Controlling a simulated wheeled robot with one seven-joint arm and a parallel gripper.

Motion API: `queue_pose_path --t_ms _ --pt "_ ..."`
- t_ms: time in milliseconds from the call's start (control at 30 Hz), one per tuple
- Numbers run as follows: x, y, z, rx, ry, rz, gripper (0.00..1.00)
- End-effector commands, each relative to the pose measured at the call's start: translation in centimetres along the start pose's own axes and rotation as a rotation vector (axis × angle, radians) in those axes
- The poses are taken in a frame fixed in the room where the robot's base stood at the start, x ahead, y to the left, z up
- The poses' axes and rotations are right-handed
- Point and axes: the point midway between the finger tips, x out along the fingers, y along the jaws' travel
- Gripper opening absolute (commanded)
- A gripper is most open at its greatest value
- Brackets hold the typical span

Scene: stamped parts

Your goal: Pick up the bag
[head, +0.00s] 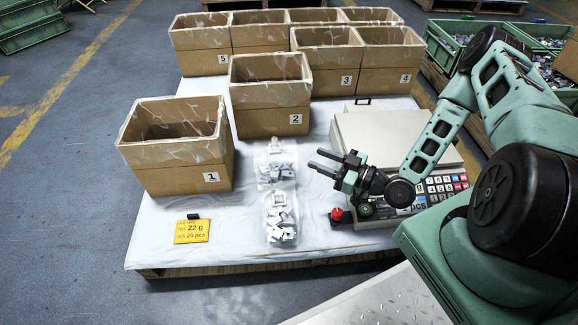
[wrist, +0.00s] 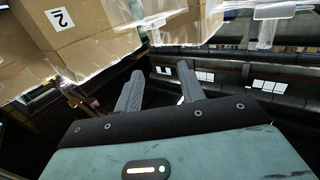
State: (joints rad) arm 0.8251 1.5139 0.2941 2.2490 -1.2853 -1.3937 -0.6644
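A clear plastic bag (head: 277,192) with several small metal parts lies on the white-covered pallet, just left of my gripper in the head view. Its parts sit in an upper and a lower cluster. My gripper (head: 321,161) is open and empty, its two dark fingers apart and pointing left toward the bag's upper part. It is to the right of the bag; whether it is above the bag's height is hard to tell. In the wrist view my gripper (wrist: 162,82) also shows two separated fingers with nothing between them. I cannot make out the bag there for certain.
Cardboard boxes with clear liners, including box 1 (head: 175,150) and box 2 (head: 270,100), stand left of and behind the bag. A yellow sign (head: 191,231) is at front left.

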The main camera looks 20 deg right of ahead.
Motion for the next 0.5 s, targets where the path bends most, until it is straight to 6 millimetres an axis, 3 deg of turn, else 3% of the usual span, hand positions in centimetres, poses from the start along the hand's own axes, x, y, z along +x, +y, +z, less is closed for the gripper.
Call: queue_pose_path --t_ms 167,500 --pt "1.1 0.1 0.4 0.001 0.023 0.012 0.39" --pt "8.1 0.1 0.5 0.000 0.022 0.009 0.39"
